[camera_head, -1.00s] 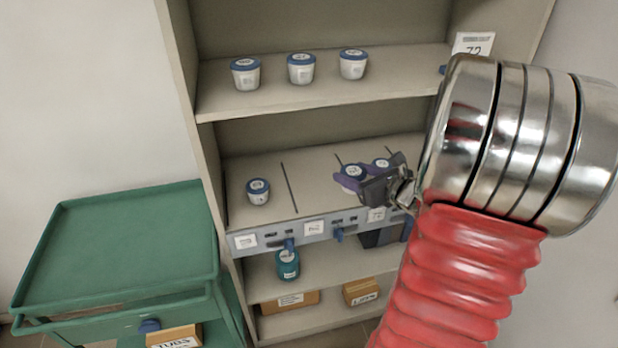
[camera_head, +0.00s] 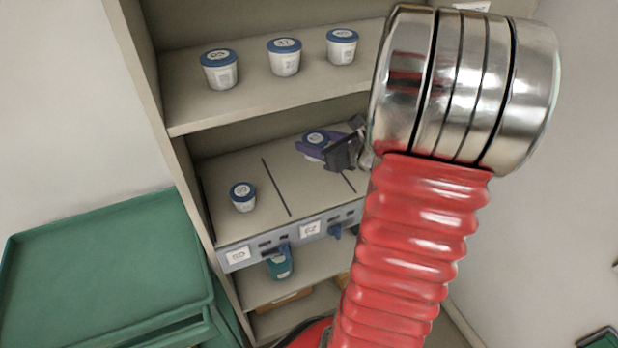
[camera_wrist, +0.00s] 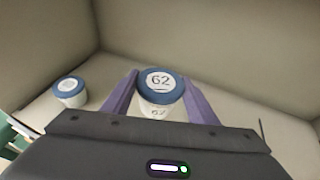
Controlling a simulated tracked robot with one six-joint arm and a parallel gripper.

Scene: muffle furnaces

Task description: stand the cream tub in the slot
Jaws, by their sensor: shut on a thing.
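The cream tub (camera_head: 314,139) has a blue lid; the wrist view shows it marked 62 (camera_wrist: 160,90). My gripper (camera_head: 318,149) is shut on it, with purple fingers on both sides of the tub (camera_wrist: 160,100). It is over the rear part of the middle shelf. The slot labelled 62 (camera_head: 292,195) lies between two dark divider lines, and the tub appears toward its back. I cannot tell whether the tub's base touches the shelf. My arm hides the shelf's right part.
A similar tub (camera_head: 243,197) stands in the left slot; it also shows in the wrist view (camera_wrist: 70,92). Three tubs stand on the upper shelf (camera_head: 250,110). A green cart (camera_head: 105,265) stands left.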

